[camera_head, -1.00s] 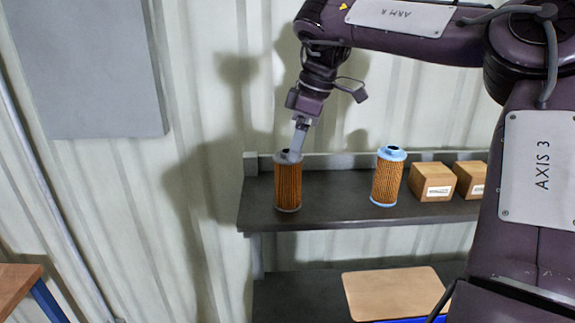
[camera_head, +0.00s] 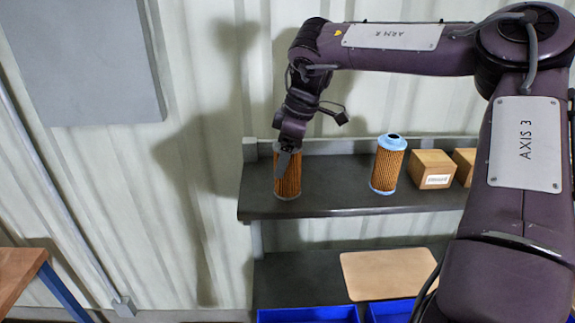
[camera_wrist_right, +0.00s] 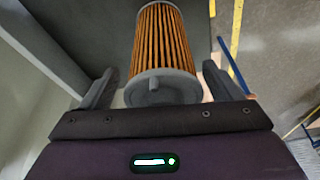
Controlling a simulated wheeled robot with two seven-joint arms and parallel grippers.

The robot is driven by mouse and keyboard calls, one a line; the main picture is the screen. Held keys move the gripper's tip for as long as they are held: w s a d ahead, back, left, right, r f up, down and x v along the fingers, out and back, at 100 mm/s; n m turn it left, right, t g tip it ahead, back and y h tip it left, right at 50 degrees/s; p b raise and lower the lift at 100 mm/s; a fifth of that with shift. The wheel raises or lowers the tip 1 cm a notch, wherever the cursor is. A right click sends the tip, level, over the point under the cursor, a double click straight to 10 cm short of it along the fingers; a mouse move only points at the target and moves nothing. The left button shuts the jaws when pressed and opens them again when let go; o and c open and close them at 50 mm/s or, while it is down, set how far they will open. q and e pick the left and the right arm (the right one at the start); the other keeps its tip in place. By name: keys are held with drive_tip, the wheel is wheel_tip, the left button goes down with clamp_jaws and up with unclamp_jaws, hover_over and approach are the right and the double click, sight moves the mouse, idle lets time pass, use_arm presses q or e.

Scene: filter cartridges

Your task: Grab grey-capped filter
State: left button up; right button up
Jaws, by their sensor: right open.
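The grey-capped filter (camera_head: 288,178), with orange pleats, stands upright at the left end of the upper shelf. My right gripper (camera_head: 285,160) is at its upper part and hides much of the cap in the head view. In the right wrist view the filter (camera_wrist_right: 161,50) shows its grey end cap with a small knob, lying between the two spread fingers of my right gripper (camera_wrist_right: 158,88). There is a gap on both sides, so the fingers are open around it. A blue-capped filter (camera_head: 388,165) stands to the right on the same shelf. My left gripper is out of view.
Two cardboard boxes, the nearer one (camera_head: 432,169) labelled, stand right of the blue-capped filter. The dark upper shelf (camera_head: 335,190) is bare between the filters. Below are a tan board (camera_head: 385,272) and blue bins (camera_head: 308,314). A corrugated wall is behind.

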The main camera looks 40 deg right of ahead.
drive_tip(key=shift+s+a+r, duration=0.15)
drive_tip(key=c, duration=1.1)
